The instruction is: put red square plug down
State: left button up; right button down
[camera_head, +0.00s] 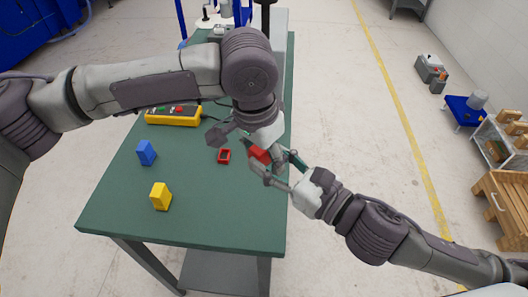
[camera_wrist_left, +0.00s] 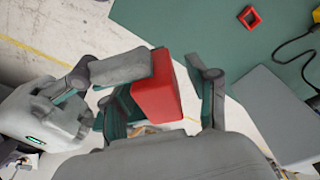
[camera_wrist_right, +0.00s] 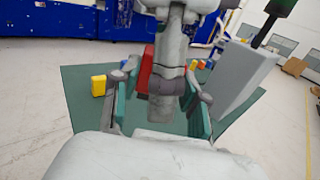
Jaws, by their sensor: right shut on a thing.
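The red square plug (camera_head: 259,154) is held above the green table near its right edge. It shows large in the left wrist view (camera_wrist_left: 157,92) and partly in the right wrist view (camera_wrist_right: 146,68). My right gripper (camera_head: 277,168) is shut on it, coming in from the lower right; the contact is partly hidden. My left gripper (camera_head: 262,146) is over the same spot, its fingers spread wide, with the plug between them. In the left wrist view a clear gap shows between the plug and the right-hand finger.
A small hollow red square (camera_head: 224,156) lies on the green table (camera_head: 190,225). A blue block (camera_head: 146,152) and a yellow block (camera_head: 160,196) stand to the left. A yellow control box (camera_head: 173,116) with a cable is farther back. The table's front right is clear.

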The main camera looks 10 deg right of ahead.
pick_arm(q)
grip_shut()
pick_arm(e)
jog(key=c, duration=0.5)
grip_release()
jog(key=shift+s+d+f+m+t+h, duration=0.1)
jog(key=shift+d+f+m+t+h, duration=0.2)
jog(key=shift+d+f, duration=0.1)
jog(key=s+d+f+m+t+h, duration=0.3)
jog(key=d+f+m+h, duration=0.4)
jog(key=d, duration=0.5)
notch_tip(320, 180, down, 2)
jog(key=h, duration=0.3)
jog(key=shift+s+t+h, duration=0.4)
